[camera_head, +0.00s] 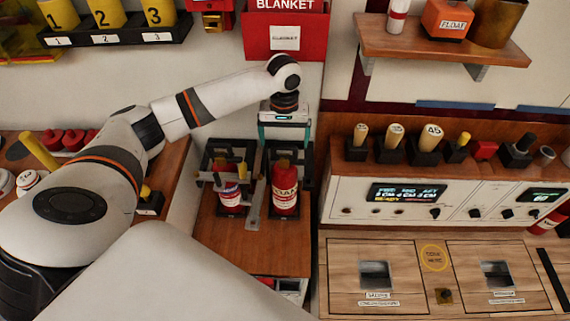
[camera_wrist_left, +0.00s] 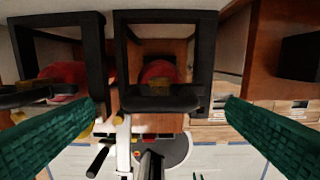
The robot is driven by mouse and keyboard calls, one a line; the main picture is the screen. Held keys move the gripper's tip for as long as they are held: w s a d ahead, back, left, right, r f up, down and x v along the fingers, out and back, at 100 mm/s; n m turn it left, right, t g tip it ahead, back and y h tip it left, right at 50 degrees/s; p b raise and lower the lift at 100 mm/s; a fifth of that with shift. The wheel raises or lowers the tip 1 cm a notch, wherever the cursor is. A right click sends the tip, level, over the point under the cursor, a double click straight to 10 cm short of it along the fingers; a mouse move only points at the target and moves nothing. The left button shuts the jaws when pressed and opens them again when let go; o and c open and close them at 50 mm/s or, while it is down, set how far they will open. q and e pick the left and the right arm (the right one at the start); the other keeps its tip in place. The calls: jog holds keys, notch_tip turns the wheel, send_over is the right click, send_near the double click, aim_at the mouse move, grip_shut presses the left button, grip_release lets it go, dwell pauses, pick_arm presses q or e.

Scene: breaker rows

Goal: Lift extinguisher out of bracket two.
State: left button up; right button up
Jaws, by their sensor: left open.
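Two red extinguishers stand side by side in black brackets on a wooden shelf. The right one, a red extinguisher with a foam label (camera_head: 285,198), is in the right bracket (camera_head: 305,160); the left one (camera_head: 230,197) has a white and blue label. I cannot read bracket numbers. My left gripper (camera_head: 285,142) is open and empty, above the right bracket, its teal fingers pointing down. In the left wrist view the fingers (camera_wrist_left: 164,108) spread either side of the right bracket frame (camera_wrist_left: 205,60), with a red top (camera_wrist_left: 158,72) inside it. My right gripper is not in view.
A metal strip (camera_head: 255,205) stands between the brackets. A red blanket box (camera_head: 285,38) hangs on the wall behind my wrist. A control panel (camera_head: 430,195) is at right, and yellow numbered cups (camera_head: 105,14) sit upper left. The wooden shelf front (camera_head: 250,260) is clear.

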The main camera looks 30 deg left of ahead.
aim_at(284, 147)
pick_arm(q)
notch_tip(284, 147, down, 4)
jog(key=shift+s+r+p, duration=0.1)
jog(key=shift+p, duration=0.3)
jog(key=shift+f, duration=0.4)
jog(key=shift+c, duration=1.8)
grip_shut()
jog(key=shift+w+r, duration=0.2)
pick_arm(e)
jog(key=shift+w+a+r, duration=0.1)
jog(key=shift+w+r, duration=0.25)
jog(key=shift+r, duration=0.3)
